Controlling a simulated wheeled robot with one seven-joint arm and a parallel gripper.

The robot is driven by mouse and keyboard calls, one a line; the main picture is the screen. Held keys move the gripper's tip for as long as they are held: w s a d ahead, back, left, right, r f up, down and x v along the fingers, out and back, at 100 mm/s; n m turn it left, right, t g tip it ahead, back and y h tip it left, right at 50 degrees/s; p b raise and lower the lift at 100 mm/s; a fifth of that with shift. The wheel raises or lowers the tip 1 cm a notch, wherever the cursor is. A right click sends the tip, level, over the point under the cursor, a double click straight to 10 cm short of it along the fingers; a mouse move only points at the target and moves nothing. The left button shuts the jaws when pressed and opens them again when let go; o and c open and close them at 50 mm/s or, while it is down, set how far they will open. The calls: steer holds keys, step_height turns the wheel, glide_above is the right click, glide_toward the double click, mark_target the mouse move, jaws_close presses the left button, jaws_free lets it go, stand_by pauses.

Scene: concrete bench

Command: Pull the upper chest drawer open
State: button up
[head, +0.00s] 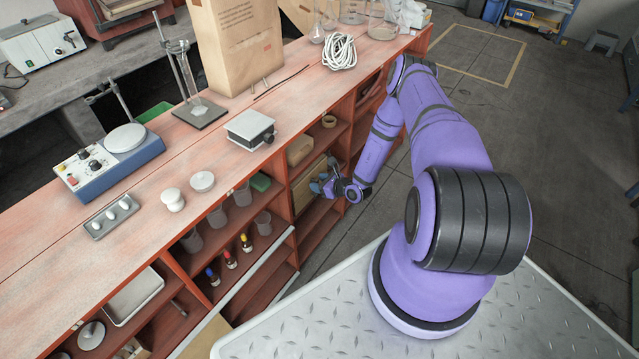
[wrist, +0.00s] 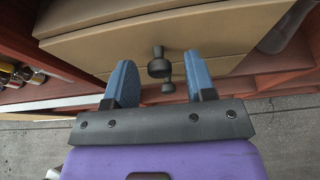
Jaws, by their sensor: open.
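A small tan chest (head: 309,189) stands in a bench shelf bay in the head view, partly hidden by my gripper (head: 324,185). The wrist view shows its tan front (wrist: 215,35) close up, with a dark round upper knob (wrist: 159,66) and a second, smaller-looking dark knob (wrist: 167,86) just below it. My gripper (wrist: 160,64) is open, its two blue fingers pointing at the chest front. The upper knob shows between the fingertips, with a gap on each side. I see no clear sign of a drawer standing out.
The red-brown bench (head: 225,155) carries a paper bag (head: 238,45), a blue hotplate (head: 110,155) and glassware. Shelf walls and boards enclose the chest. Bottles with coloured caps (head: 230,258) stand in the bay to the left.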

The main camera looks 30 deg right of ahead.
jaws_close()
steer(key=s+d, duration=0.4)
steer(key=s, duration=0.7)
steer(key=shift+s, duration=0.3)
steer(key=shift+d, duration=0.1)
jaws_free()
steer(key=v, duration=1)
steer(key=shift+s+r, duration=0.25)
steer(key=shift+s, duration=0.1)
steer(key=shift+d, duration=0.15)
